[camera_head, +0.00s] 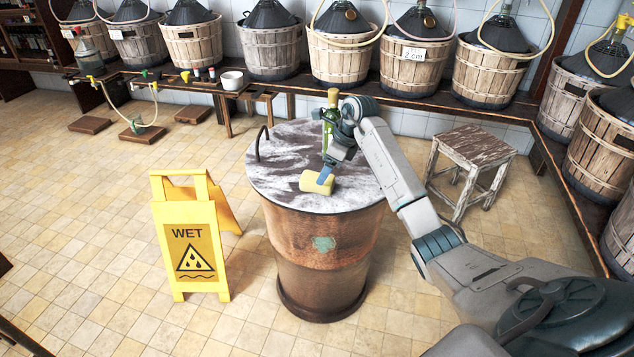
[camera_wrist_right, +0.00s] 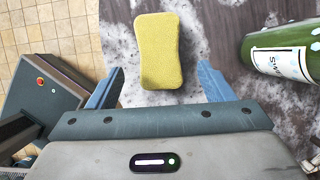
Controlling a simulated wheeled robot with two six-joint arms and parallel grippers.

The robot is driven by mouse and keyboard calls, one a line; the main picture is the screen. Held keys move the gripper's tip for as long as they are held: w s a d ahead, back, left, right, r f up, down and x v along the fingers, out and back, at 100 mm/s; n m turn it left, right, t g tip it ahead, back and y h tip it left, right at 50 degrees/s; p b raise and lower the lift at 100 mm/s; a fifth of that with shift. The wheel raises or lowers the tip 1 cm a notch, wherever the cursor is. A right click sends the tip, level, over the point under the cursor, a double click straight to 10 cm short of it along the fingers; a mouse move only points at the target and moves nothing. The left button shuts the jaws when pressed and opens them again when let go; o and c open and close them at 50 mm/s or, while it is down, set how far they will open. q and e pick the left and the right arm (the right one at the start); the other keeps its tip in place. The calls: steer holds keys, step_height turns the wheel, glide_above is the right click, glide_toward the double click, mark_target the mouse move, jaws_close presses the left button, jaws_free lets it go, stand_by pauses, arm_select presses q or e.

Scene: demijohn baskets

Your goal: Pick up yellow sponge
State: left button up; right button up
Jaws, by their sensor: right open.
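The yellow sponge (camera_head: 316,182) lies on top of the round barrel-like table (camera_head: 277,170). It also shows in the right wrist view (camera_wrist_right: 158,50), upright in the picture, with its lower end between the blue fingertips. My right gripper (camera_head: 327,172) is over the tabletop at the sponge; in the wrist view its two fingers (camera_wrist_right: 160,84) are spread wide, one on each side, with gaps to the sponge. It holds nothing. My left gripper is not in view.
A green bottle (camera_head: 329,125) stands on the table just behind my right gripper, and at the right of the wrist view (camera_wrist_right: 285,53). A yellow wet-floor sign (camera_head: 190,245) stands left of the table. A wooden stool (camera_head: 472,150) stands to the right.

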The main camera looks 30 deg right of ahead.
steer(key=p+x, duration=0.1)
steer(key=x, duration=0.4)
steer(key=shift+f, duration=0.25)
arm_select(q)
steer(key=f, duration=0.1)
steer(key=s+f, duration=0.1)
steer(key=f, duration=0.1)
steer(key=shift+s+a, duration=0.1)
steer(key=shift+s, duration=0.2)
arm_select(e)
steer(key=shift+c, duration=0.2)
steer(key=c, duration=1.1)
steer(key=shift+r, duration=0.2)
